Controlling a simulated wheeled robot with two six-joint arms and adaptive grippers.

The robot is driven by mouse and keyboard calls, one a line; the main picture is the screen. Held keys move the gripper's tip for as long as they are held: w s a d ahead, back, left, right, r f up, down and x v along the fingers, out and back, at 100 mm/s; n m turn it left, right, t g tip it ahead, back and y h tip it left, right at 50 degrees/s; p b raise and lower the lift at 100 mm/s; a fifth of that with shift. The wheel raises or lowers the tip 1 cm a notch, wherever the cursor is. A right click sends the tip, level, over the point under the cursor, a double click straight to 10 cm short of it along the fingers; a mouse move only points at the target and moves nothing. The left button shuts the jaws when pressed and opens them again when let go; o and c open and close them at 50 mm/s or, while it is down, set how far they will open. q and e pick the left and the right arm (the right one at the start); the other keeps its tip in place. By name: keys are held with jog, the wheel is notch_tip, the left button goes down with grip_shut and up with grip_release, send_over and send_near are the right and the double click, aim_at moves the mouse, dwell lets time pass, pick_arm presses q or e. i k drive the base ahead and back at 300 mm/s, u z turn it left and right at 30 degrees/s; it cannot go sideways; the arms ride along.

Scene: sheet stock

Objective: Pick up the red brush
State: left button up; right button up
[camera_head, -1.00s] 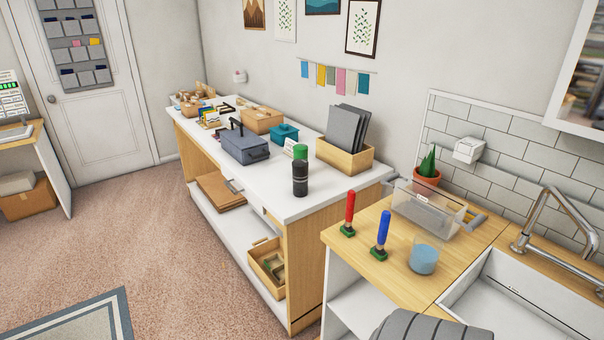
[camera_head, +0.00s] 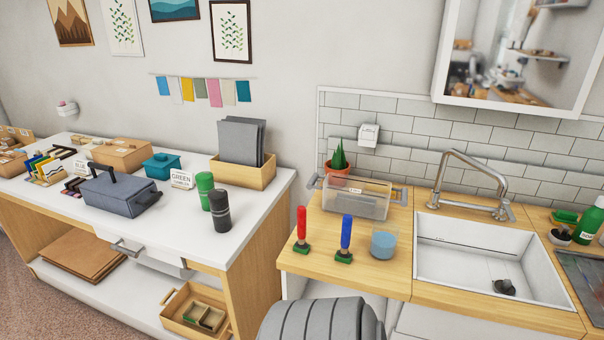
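The red brush (camera_head: 302,226) stands upright on the wooden counter (camera_head: 290,262), handle up, with a dark and green head at its base. A blue brush (camera_head: 346,236) of the same shape stands just to its right. Neither of my grippers shows in the head view. A grey ribbed shape at the bottom centre hides part of the cabinet front.
A glass with blue contents (camera_head: 384,241) stands right of the brushes. A clear bin (camera_head: 355,198) and a potted plant (camera_head: 338,162) are behind them. A sink (camera_head: 490,262) with a faucet is on the right. A white table (camera_head: 255,205) with a black cylinder (camera_head: 220,212) is left.

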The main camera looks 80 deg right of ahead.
aim_at(301, 247)
jog(key=z, duration=0.7)
jog(key=i, duration=0.75)
jog(key=z, duration=0.9)
